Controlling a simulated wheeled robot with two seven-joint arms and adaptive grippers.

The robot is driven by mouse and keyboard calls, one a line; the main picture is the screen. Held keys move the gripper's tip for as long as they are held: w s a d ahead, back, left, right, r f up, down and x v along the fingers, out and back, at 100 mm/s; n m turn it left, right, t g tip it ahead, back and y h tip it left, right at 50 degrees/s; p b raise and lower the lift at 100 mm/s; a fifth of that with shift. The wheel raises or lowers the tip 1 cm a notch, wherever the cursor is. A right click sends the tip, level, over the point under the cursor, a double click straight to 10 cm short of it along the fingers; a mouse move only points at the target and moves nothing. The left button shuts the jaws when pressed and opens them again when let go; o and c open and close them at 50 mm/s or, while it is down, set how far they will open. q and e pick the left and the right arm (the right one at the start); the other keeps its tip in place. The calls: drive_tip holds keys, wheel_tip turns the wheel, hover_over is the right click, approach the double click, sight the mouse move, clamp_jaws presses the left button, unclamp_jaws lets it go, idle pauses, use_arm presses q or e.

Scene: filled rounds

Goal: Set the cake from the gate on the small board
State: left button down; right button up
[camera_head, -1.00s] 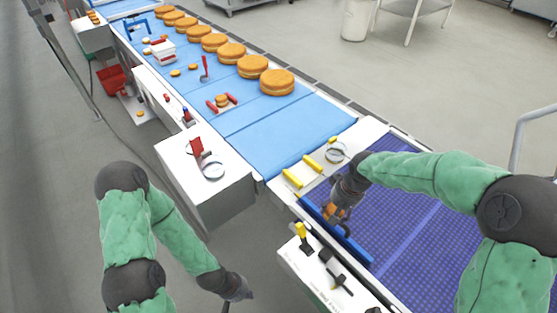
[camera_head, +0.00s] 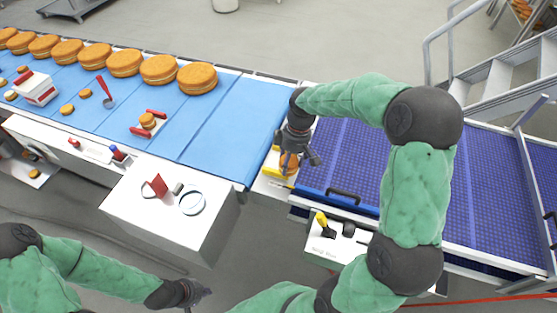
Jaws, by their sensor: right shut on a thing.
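My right gripper (camera_head: 293,163) is shut on a small orange-brown cake (camera_head: 289,164). It holds the cake at the pale strip with yellow bars (camera_head: 278,181), between the blue belt and the purple belt. I cannot tell whether the cake touches the strip; the gripper hides part of both. The blue gate (camera_head: 352,203) with a black handle lies at the near left end of the purple belt, just right of the gripper. A small white board (camera_head: 140,132) with red bars stands on the blue belt and bears a small cake (camera_head: 147,121). My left gripper (camera_head: 201,293) is low at the front, its jaws unclear.
Large filled cakes (camera_head: 197,77) line the far side of the blue belt (camera_head: 237,118). A white box (camera_head: 172,217) with a red tool and a ring stands in front. A control panel (camera_head: 340,240) is below the gate. The purple belt (camera_head: 352,150) is partly behind my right arm.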

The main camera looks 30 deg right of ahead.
drive_tip(key=s+d+r+n+p, duration=0.2)
drive_tip(key=s+d+r+n, duration=0.25)
drive_tip(key=d, duration=0.35)
drive_tip(key=shift+n+g, duration=0.25)
drive_tip(key=shift+g, duration=0.15)
drive_tip(key=w+a+f, duration=0.1)
drive_tip(key=w+f, duration=0.2)
drive_tip(key=w, duration=0.1)
drive_tip(key=w+a+f+b, duration=0.1)
drive_tip(key=w+a+f, duration=0.1)
drive_tip(key=w+f, duration=0.1)
drive_tip(key=w+a+f, duration=0.2)
drive_tip(key=w+f, duration=0.1)
drive_tip(key=w, duration=0.2)
drive_tip(key=shift+w+a+b, duration=0.15)
drive_tip(key=shift+w+b, duration=0.2)
drive_tip(key=shift+w, duration=0.05)
drive_tip(key=shift+w+a+f, duration=0.15)
drive_tip(key=shift+w+f, duration=0.05)
drive_tip(key=shift+f, duration=0.15)
drive_tip(key=shift+w+a+f+b, duration=0.1)
drive_tip(key=shift+f+b, duration=0.1)
drive_tip(key=shift+f, duration=0.65)
drive_tip(key=shift+w+f+b, duration=0.1)
drive_tip(key=shift+f+b, duration=0.05)
drive_tip(key=shift+f, duration=0.7)
drive_tip(key=shift+f, duration=0.2)
drive_tip(key=o, duration=0.8)
